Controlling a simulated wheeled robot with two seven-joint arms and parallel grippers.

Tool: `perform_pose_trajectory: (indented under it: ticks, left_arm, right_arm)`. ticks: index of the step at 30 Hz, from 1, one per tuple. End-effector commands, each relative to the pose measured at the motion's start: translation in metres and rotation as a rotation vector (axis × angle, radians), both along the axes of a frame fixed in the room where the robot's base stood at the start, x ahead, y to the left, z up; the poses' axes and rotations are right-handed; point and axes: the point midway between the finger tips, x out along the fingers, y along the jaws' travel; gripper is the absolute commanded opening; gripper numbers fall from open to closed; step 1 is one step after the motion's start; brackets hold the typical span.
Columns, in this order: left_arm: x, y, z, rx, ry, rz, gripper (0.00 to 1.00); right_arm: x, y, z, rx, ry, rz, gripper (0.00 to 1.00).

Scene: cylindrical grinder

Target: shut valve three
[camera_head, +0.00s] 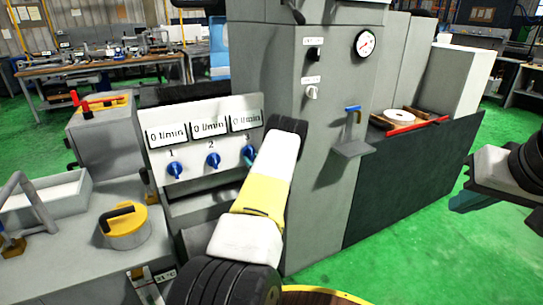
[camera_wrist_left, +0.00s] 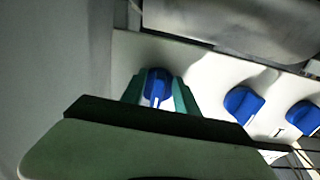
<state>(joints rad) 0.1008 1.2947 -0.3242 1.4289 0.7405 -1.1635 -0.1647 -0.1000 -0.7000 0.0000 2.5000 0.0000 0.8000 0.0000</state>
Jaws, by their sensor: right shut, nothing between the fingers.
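Valve three is the rightmost blue knob (camera_head: 248,152) on the white panel (camera_head: 205,157), below a display reading 0 l/min. It also shows in the left wrist view (camera_wrist_left: 158,84), with a pale pointer mark running roughly vertically there. My left gripper (camera_wrist_left: 160,95) has its green fingers on either side of this knob, apparently touching it. In the head view the left gripper (camera_head: 247,160) is mostly hidden behind its own arm. Valve two (camera_head: 213,160) and valve one (camera_head: 174,169) sit to the left, clear of the fingers. My right gripper (camera_head: 468,200) is shut and empty at the right edge.
All three displays (camera_head: 208,130) read 0 l/min. A grey cabinet (camera_head: 300,130) with a gauge (camera_head: 367,43) and a blue-handled tap (camera_head: 353,112) stands just right of the panel. Green floor is clear at right.

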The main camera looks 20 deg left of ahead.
Motion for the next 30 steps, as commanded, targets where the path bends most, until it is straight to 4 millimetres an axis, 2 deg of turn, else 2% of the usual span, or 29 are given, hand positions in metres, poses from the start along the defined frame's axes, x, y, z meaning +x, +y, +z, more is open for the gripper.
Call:
perform_pose_trajectory:
  ticks: [8,21,30]
  left_arm:
    - [-0.003,-0.004,0.001,0.0,-0.001,0.0,0.36]
    - [-0.045,-0.054,0.001,-0.001,-0.001,-0.001,0.36]
    - [-0.05,-0.059,0.001,0.001,-0.002,0.0,0.36]
  right_arm:
    - [0.0,0.0,0.0,0.0,0.0,0.0,0.0]
    - [0.0,0.0,0.0,0.0,0.0,0.0,0.0]
    - [0.0,0.0,0.0,0.0,0.0,0.0,0.0]
